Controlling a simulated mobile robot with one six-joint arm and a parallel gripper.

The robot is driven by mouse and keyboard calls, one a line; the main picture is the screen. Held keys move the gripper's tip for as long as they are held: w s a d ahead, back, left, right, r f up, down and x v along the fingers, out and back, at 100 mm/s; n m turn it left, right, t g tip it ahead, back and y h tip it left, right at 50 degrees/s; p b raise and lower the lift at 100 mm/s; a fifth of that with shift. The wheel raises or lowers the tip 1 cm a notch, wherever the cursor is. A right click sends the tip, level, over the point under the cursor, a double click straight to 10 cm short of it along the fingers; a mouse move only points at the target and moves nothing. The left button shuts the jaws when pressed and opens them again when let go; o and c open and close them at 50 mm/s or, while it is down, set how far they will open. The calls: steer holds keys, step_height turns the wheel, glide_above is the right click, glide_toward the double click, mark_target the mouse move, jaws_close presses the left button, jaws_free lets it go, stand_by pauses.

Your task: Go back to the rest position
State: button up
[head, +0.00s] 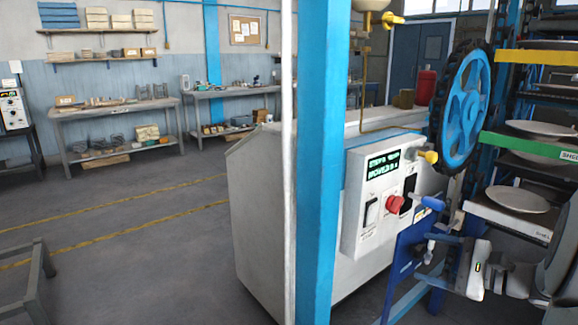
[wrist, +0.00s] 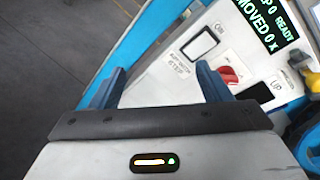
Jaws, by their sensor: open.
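My gripper (head: 428,256) is in front of the machine's control panel (head: 352,228) at the lower right of the head view. In the wrist view my gripper (wrist: 158,86) has its two dark blue fingers spread wide apart, with nothing between them. The panel (wrist: 160,75) lies beyond the fingers and carries a white switch (wrist: 199,43) and a red knob (wrist: 229,74). The knob appears close to the right finger, but I cannot tell whether they touch. The display (wrist: 265,22) shows green text with "READY" and "MOVED 0".
A blue post (head: 321,160) stands left of the panel. A blue-handled lever (head: 430,203) and a yellow knob (head: 428,157) stick out from the machine. A blue chain wheel (head: 466,110) and racks with plates (head: 517,199) stand right. Open floor (head: 130,250) lies left.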

steer(key=s+a+r+n+g+h+p, duration=0.1)
steer(key=s+a+n+g+p, duration=0.25)
steer(key=a, duration=0.35)
steer(key=s+a+r+n+g+h+p, duration=0.25)
steer(key=s+a+g, duration=0.2)
steer(key=a, duration=0.25)
steer(key=s+a+r+n+h+p, duration=0.1)
steer(key=s+r+n+h+p, duration=0.3)
steer(key=s+n+h+p, duration=0.4)
steer(key=s+n, duration=0.2)
steer(key=n, duration=0.1)
steer(key=shift+s+a+r, duration=0.25)
steer(key=shift+r, duration=0.05)
